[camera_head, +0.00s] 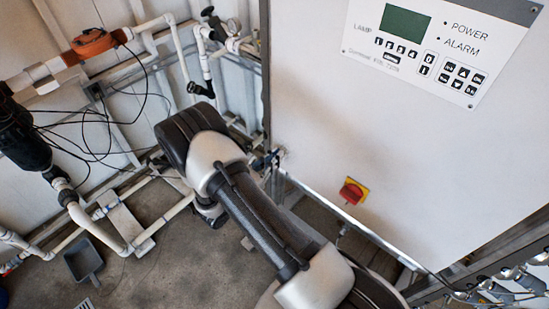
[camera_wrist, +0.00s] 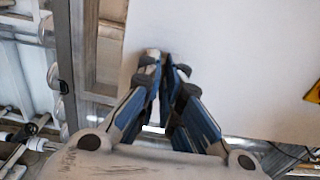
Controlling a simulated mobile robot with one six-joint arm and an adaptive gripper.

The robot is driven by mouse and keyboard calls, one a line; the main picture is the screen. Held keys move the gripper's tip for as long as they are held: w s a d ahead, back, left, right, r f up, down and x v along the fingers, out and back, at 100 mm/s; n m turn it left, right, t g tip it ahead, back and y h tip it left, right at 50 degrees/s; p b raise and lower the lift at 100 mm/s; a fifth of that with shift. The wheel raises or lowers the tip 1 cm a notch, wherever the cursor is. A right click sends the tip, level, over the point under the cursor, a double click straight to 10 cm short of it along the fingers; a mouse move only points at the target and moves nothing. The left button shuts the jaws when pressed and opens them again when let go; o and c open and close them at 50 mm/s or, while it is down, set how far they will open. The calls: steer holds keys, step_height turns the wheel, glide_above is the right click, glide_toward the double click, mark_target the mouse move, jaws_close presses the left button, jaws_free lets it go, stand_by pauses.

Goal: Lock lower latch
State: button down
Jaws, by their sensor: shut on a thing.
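The white cabinet door (camera_head: 390,130) fills the right of the head view and the upper middle of the wrist view (camera_wrist: 230,60). My gripper (camera_head: 270,160) is at the door's lower left edge in the head view. In the wrist view, my gripper's blue and grey fingers (camera_wrist: 168,66) come together in front of the door's lower left corner, shut on the lower latch. The latch is mostly hidden by the fingertips. A small light piece of it (camera_head: 281,153) seems to show beside them in the head view, but its angle cannot be told.
A red and yellow rotary switch (camera_head: 353,191) sits on the door, right of my gripper. A control panel (camera_head: 430,45) is above. Pipes (camera_head: 130,245) and loose black cables (camera_head: 95,125) stand to the left. A metal frame rail (camera_head: 350,222) runs under the door.

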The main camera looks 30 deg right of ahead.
steer(key=c, duration=1.8)
jaws_free()
steer(key=v, duration=1.2)
steer(key=shift+r, duration=0.15)
